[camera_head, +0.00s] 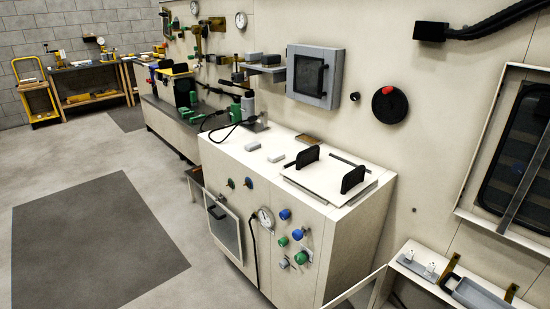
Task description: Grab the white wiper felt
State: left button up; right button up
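I cannot pick out the white wiper felt with certainty. Small pale blocks (252,146) lie on top of the cream cabinet (350,226) in the middle. Small white pieces (408,256) also sit on a low ledge (390,262) at the lower right; they are too small to identify. Neither of my grippers is in view.
The cabinet top has a pale lid (325,185) with two black upright handles. A glass-fronted door (225,229) on its front seems ajar. A grey tray (478,296) is at the lower right. The floor (95,235) to the left is clear.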

aim_at(274, 157)
jog(key=z, duration=0.4)
jog(key=i+j+z, duration=0.1)
jog(key=z, duration=0.3)
jog(key=i+j+z, duration=0.1)
jog(key=j+z, duration=0.45)
jog(key=z, duration=0.2)
jog(key=j+z, duration=0.45)
jog(key=j, duration=0.6)
jog(key=j+z, duration=0.2)
jog(key=j, duration=0.8)
jog(key=k, duration=0.05)
